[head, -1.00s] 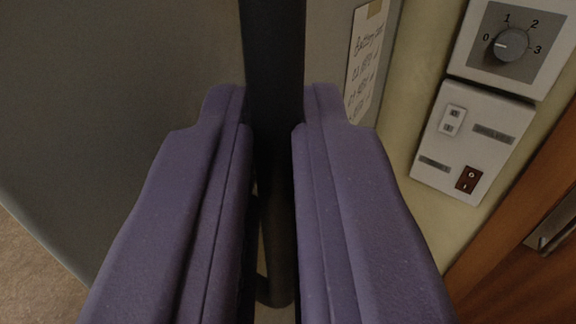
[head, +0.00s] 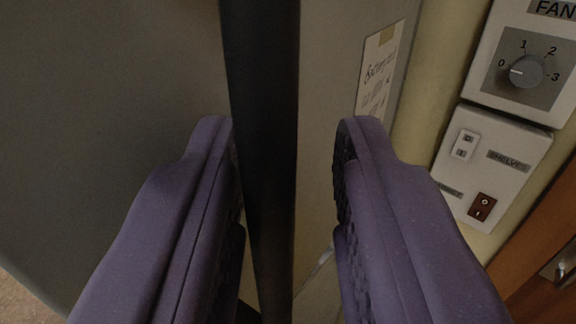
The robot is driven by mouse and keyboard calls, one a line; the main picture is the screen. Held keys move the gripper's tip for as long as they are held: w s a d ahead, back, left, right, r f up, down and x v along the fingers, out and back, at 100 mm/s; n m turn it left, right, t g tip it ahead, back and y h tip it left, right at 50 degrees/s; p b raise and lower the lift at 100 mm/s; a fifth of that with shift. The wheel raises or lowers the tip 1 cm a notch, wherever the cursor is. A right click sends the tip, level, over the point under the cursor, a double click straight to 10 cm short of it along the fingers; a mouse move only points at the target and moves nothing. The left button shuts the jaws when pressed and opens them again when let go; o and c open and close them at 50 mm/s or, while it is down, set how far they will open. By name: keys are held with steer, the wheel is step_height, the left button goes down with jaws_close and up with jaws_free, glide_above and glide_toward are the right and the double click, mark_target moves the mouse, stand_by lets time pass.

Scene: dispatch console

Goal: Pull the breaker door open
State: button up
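A dark vertical bar (head: 262,90), which looks like the breaker door's handle, runs from the top of the picture down between my fingers. My gripper (head: 287,125) is open, with one purple finger on each side of the bar. The left finger is close beside the bar or touching it; I cannot tell which. A clear gap separates the right finger from it. A large grey panel (head: 110,110), probably the breaker door, spreads behind on the left.
A taped handwritten note (head: 377,75) hangs on a grey surface right of the bar. Farther right are a fan dial (head: 526,71), pointing near 0, and a white switch plate (head: 490,160) with a red-brown rocker. Brown wood (head: 535,240) is at lower right.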

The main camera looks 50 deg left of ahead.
steer(key=v, duration=0.8)
stand_by(0.4)
